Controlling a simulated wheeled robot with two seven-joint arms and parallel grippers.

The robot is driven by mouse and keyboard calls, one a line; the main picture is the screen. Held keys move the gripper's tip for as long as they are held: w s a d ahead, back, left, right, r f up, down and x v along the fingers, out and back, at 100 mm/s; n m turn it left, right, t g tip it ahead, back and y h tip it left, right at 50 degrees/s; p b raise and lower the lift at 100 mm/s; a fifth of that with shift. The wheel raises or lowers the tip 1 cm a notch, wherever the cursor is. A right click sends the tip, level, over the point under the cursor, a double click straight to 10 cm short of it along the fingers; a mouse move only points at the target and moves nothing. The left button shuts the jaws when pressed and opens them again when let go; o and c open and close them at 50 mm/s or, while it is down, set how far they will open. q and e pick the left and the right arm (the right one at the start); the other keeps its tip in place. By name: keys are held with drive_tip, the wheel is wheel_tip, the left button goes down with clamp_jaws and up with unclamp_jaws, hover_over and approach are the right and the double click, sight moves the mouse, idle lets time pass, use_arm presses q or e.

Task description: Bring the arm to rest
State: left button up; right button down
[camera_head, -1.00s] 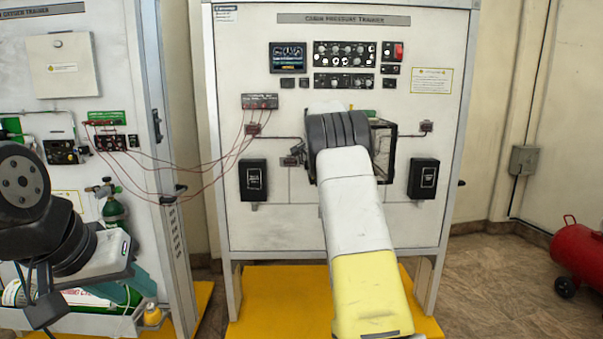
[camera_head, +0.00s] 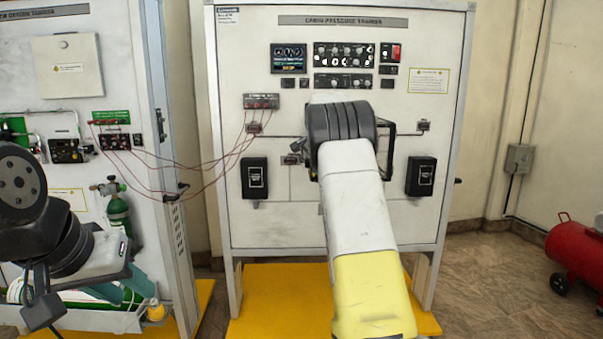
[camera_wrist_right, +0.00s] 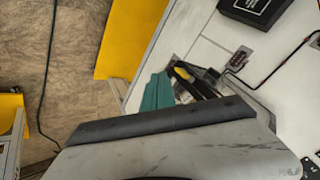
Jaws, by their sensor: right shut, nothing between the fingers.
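My right arm (camera_head: 360,220), white and yellow, rises in front of the cabin pressure trainer (camera_head: 290,225) in the head view. It hides its own gripper there. In the right wrist view my right gripper (camera_wrist_right: 156,93) shows as teal fingers, shut and empty, partly hidden by the pale wrist housing. The trainer's white panel lies beyond it. My left gripper (camera_head: 125,288) is at the lower left of the head view. Its teal fingers look apart, with a green cylinder visible behind them.
The oxygen trainer (camera_head: 120,65) stands at the left. Red leads (camera_head: 205,190) hang between the two panels. A yellow base (camera_head: 270,305) lies under the pressure trainer. A red tank (camera_head: 580,255) stands at the far right. The floor (camera_head: 490,280) between is clear.

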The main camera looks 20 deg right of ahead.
drive_tip(key=s+a+r, duration=0.3)
drive_tip(key=a+r, duration=0.1)
drive_tip(key=r, duration=0.3)
drive_tip(key=s+a+r+n+y, duration=0.1)
drive_tip(key=s+a+n+y, duration=0.15)
drive_tip(key=s, duration=0.95)
drive_tip(key=s+a+n+y, duration=0.1)
drive_tip(key=s+a+n, duration=0.3)
drive_tip(key=s, duration=0.8)
drive_tip(key=s+a+f+n, duration=0.2)
drive_tip(key=s+f, duration=0.1)
drive_tip(key=s, duration=0.4)
drive_tip(key=s+a+f+n, duration=0.2)
drive_tip(key=s+a+f, duration=0.1)
drive_tip(key=s, duration=0.5)
drive_tip(key=s+a+f+n, duration=0.2)
drive_tip(key=s+f, duration=0.1)
drive_tip(key=s, duration=0.5)
drive_tip(key=shift+a+f+n+g+y, duration=0.15)
drive_tip(key=shift+f+n+g+y, duration=0.2)
drive_tip(key=shift+f+g+y, duration=0.1)
drive_tip(key=shift+r, duration=0.1)
